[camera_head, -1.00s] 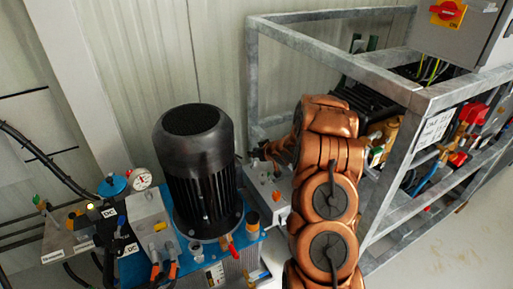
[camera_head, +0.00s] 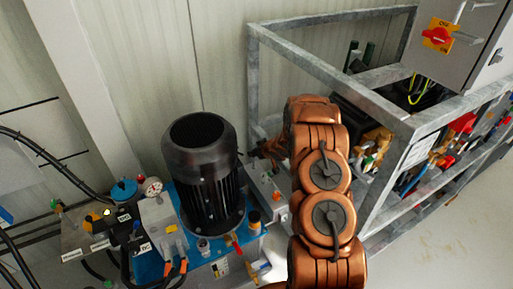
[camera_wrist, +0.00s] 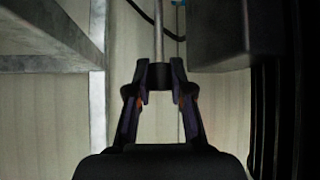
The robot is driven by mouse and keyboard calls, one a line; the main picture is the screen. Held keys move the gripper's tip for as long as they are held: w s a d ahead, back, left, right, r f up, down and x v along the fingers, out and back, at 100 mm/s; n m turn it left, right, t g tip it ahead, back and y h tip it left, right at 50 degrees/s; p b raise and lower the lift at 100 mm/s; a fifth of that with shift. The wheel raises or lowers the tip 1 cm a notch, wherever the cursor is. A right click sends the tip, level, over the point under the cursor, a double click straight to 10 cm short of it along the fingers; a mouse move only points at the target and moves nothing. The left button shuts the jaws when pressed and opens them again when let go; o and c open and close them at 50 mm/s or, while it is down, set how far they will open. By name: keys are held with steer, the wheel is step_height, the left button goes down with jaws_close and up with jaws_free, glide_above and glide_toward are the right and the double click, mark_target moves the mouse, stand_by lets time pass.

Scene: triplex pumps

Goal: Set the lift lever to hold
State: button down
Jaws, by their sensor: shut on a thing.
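The lift lever shows in the wrist view as a thin grey metal rod (camera_wrist: 159,35) that rises from between the fingertips to the top edge. My gripper (camera_wrist: 160,76) has its two dark fingers closed in around the rod's near end and is shut on it. The rod's far end and its mount are out of the picture, so its setting cannot be read. In the head view my copper arm covers the middle of the scene, and neither the fingers nor the lever can be clearly made out there.
A black motor (camera_head: 203,170) stands on a blue unit, with a pressure gauge (camera_head: 152,187) and hoses to its left. A galvanized frame (camera_head: 330,75) with pumps lies behind and right of my arm. A grey cabinet with a red switch (camera_head: 438,35) is at upper right. Floor shows at right.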

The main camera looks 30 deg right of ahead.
steer(key=shift+d+r+p, duration=0.35)
steer(key=shift+d+p, duration=0.2)
steer(key=shift+p, duration=0.35)
steer(key=p, duration=0.3)
steer(key=shift+w+a+g+p, duration=0.1)
steer(key=shift+w+g+p, duration=0.15)
steer(key=shift+g+p, duration=0.05)
steer(key=shift+w+a+f+p, duration=0.1)
steer(key=shift+f+p, duration=0.2)
steer(key=shift+p, duration=0.3)
steer(key=c, duration=1.2)
jaws_free()
steer(key=shift+o, duration=0.7)
steer(key=shift+a, duration=0.1)
steer(key=shift+o, duration=0.2)
steer(key=shift+a, duration=0.15)
steer(key=v, duration=1.2)
